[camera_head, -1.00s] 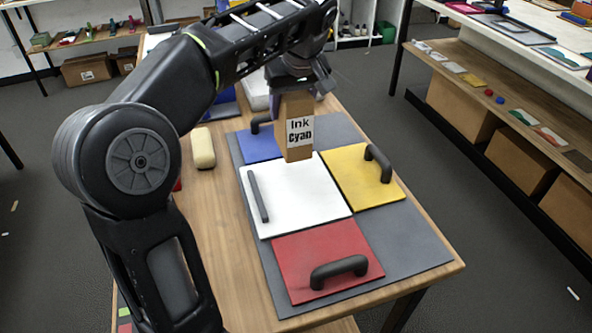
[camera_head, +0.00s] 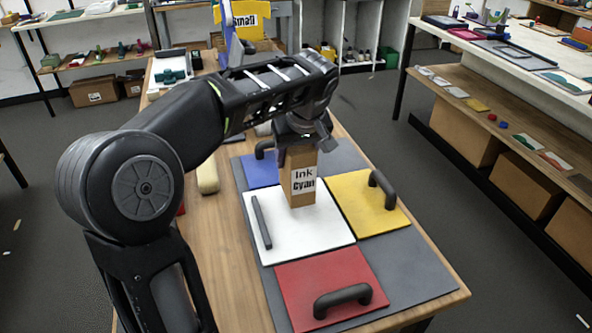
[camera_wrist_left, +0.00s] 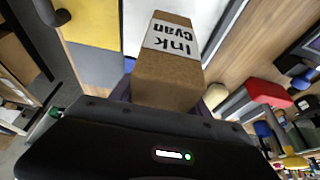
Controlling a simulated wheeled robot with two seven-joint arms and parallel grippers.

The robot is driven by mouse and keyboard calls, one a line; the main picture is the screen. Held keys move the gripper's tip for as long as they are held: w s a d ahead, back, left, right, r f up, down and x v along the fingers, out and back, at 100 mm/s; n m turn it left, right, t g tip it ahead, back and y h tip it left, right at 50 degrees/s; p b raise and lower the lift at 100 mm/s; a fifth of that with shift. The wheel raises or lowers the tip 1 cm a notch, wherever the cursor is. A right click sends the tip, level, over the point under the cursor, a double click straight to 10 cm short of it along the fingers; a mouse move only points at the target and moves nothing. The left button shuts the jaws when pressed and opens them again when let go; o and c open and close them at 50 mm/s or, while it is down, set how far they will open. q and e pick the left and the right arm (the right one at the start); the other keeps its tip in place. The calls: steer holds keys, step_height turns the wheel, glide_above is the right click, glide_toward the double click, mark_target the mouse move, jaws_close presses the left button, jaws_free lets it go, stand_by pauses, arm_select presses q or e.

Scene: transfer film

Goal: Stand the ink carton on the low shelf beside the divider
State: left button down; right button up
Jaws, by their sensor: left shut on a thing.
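The ink carton (camera_head: 299,180), a tall brown box with a white "Ink Cyan" label, is upright over the white panel (camera_head: 310,225). My left gripper (camera_head: 301,146) comes down from above, shut on the carton's upper end. I cannot tell whether the carton's base touches the white panel. A dark bar (camera_head: 261,222) runs along the white panel's left side, apart from the carton. In the left wrist view the carton (camera_wrist_left: 170,65) extends from the jaws. I cannot make out which thing is the low shelf or the divider. My right gripper is not in view.
Around the white panel are a yellow panel (camera_head: 350,203), a red panel (camera_head: 312,288) and a blue panel (camera_head: 260,172), each with a dark handle, on a grey board (camera_head: 418,265). A pale rounded block (camera_head: 208,178) lies left of it. Stocked shelving (camera_head: 500,125) stands at the right.

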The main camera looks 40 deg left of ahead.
mark_target(301, 148)
arm_select(q)
steer(key=shift+f, duration=1.8)
steer(key=c, duration=1)
jaws_free()
steer(key=shift+f, duration=0.25)
steer(key=o, duration=0.5)
steer(key=shift+r, duration=0.1)
steer(key=v, duration=1.2)
steer(key=shift+r, duration=0.2)
